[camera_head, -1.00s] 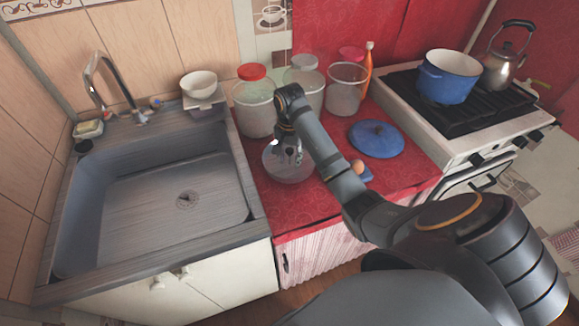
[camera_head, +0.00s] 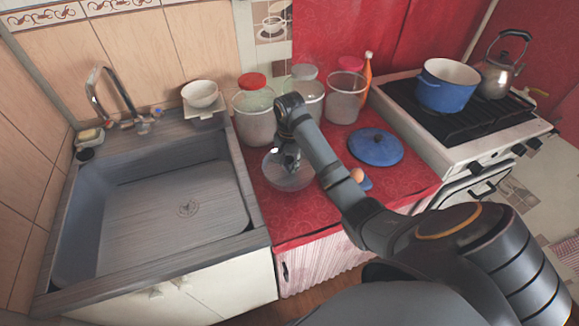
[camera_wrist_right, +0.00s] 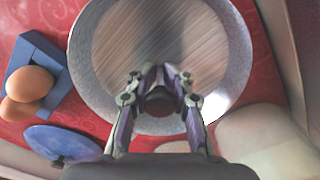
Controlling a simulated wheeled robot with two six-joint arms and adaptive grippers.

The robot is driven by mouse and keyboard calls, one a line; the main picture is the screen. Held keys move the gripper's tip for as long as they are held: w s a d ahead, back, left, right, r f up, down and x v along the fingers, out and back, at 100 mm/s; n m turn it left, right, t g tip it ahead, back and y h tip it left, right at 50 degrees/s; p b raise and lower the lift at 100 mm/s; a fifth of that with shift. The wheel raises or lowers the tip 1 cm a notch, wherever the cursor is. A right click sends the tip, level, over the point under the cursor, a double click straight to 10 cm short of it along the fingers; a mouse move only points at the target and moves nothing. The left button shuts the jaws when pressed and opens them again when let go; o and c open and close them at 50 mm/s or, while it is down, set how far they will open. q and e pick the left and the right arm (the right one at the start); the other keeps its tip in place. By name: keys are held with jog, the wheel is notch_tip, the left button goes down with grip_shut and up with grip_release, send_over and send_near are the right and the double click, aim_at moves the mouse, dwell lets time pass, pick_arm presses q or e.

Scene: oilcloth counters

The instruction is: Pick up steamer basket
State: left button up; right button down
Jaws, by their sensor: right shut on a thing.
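The steamer basket (camera_head: 292,181) is a round, shallow, pale metal vessel. It is at the red counter beside the sink. In the right wrist view its bright rim (camera_wrist_right: 238,55) surrounds a brown, wood-looking middle. My right gripper (camera_head: 287,162) reaches down to the basket from above. In the right wrist view the gripper (camera_wrist_right: 160,78) is shut on the basket at its near side, with the fingertips inside the rim outline. The exact contact is hidden between the fingers. I cannot tell whether the basket is clear of the counter. My left gripper is not in view.
Lidded jars (camera_head: 255,118) stand behind the basket. A blue lid (camera_head: 375,149) and an egg (camera_head: 357,174) on a blue holder lie to its right. The sink (camera_head: 160,205) is left and empty. The stove (camera_head: 470,120) holds a blue pot (camera_head: 447,88) and kettle (camera_head: 497,75).

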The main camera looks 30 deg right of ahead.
aim_at(290, 158)
notch_tip(290, 158, up, 3)
jog(key=shift+r+p, duration=0.1)
jog(key=shift+p, duration=1.1)
jog(key=s+d+r+p, duration=0.4)
jog(key=s+r+p, duration=0.3)
jog(key=s, duration=0.6)
notch_tip(290, 158, up, 3)
jog(key=shift+s+d+f, duration=0.15)
jog(key=shift+s+f, duration=0.05)
jog(key=shift+d, duration=0.1)
